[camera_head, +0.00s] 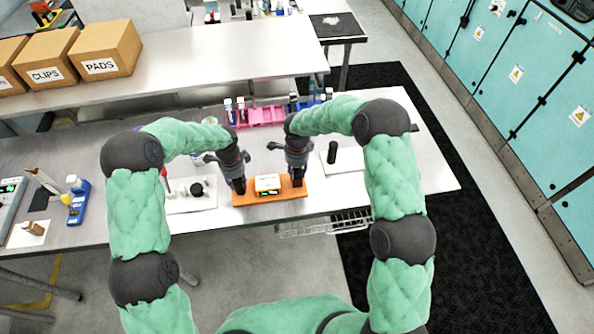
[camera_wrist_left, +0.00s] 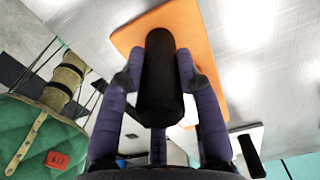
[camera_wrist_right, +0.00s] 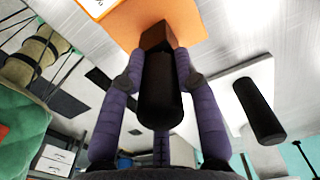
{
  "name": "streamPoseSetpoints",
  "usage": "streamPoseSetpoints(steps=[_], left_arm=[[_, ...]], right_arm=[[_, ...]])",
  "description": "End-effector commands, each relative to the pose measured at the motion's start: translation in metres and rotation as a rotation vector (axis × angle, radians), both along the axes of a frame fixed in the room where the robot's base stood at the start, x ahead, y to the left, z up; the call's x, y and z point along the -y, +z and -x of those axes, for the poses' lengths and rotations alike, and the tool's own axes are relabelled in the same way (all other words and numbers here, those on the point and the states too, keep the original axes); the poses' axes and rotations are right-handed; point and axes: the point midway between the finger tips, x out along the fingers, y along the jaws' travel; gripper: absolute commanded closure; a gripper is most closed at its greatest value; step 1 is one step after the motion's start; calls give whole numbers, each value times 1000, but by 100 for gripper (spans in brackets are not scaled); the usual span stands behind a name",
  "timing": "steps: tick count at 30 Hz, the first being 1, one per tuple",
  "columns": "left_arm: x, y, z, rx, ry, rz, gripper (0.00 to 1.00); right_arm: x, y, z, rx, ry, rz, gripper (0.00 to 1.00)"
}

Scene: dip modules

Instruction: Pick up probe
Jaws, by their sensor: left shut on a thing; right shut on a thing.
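An orange board (camera_head: 270,195) lies near the front edge of the table, with a white box with a green display (camera_head: 267,183) on it. My left gripper (camera_head: 239,187) is at the board's left end, shut on a black cylinder (camera_wrist_left: 160,80), which also shows between its fingers in the left wrist view. My right gripper (camera_head: 297,182) is at the board's right end, shut on a second black cylinder (camera_wrist_right: 160,90) with a brown block at its far end. I cannot tell which thing is the probe, or whether the cylinders touch the board.
Right of the board, a black cylinder (camera_head: 332,152) stands on a white plate (camera_head: 350,161). Left, another white plate (camera_head: 190,205) holds a black knob. A pink rack (camera_head: 262,115) stands behind the grippers. A blue device (camera_head: 79,203) is at far left. Table right of the plate is clear.

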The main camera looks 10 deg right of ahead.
Motion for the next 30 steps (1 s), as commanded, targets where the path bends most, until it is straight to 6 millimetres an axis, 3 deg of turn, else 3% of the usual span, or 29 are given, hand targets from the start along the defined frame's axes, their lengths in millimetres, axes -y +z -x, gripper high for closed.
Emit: streamPoseSetpoints(steps=[8,22,30], left_arm=[[0,-1,1,-2,0,0,100],[0,-1,1,-2,0,0,100],[0,-1,1,-2,0,0,100]], right_arm=[[0,4,-1,2,0,0,100],[0,81,-1,4,-1,-1,100],[0,100,0,1,0,0,100]])
